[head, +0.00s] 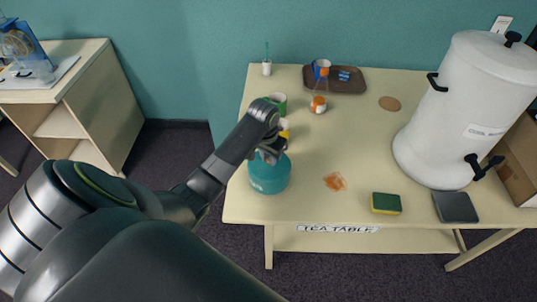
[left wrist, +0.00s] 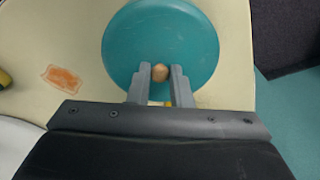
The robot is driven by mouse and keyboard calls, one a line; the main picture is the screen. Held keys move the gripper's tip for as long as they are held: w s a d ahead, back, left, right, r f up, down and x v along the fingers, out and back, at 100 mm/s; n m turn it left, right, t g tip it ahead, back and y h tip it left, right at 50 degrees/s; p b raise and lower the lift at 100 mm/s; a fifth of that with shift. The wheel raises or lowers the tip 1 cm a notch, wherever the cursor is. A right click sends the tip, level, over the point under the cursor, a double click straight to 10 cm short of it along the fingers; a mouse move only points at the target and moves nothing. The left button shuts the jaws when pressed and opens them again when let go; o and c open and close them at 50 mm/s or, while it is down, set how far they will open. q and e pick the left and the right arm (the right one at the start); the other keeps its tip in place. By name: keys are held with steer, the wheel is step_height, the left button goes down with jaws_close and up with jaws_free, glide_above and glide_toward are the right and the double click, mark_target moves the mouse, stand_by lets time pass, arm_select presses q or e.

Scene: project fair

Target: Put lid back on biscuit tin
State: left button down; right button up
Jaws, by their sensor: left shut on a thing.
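The teal biscuit tin (head: 269,182) stands near the left front of the tea table. My left gripper (head: 271,151) is over its top, pointing down. In the left wrist view, the round teal lid (left wrist: 160,30) with its small wooden knob (left wrist: 160,73) lies below the gripper. The fingers of my left gripper (left wrist: 160,68) are on both sides of the knob and shut on it. The lid hides the tin in that view, and I cannot tell whether the lid rests fully on the rim. My right gripper is not in view.
The tea table (head: 300,208) also holds a green mug (head: 280,99) and a yellow mug (head: 286,133) behind the tin. An orange stain (head: 335,181), a sponge (head: 386,204) and a white urn (head: 455,115) are to the right. A brown tray (head: 350,88) lies at the back.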

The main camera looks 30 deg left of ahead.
arm_select(q)
steer(key=shift+r+p, duration=0.1)
steer(key=shift+p, duration=0.3)
stand_by(0.5)
steer(key=shift+f, duration=0.2)
stand_by(1.5)
steer(key=c, duration=1.2)
jaws_free()
steer(key=shift+c, duration=0.2)
steer(key=shift+o, duration=0.5)
steer(key=shift+s, duration=0.1)
steer(key=o, duration=0.4)
steer(key=shift+r, duration=3.5)
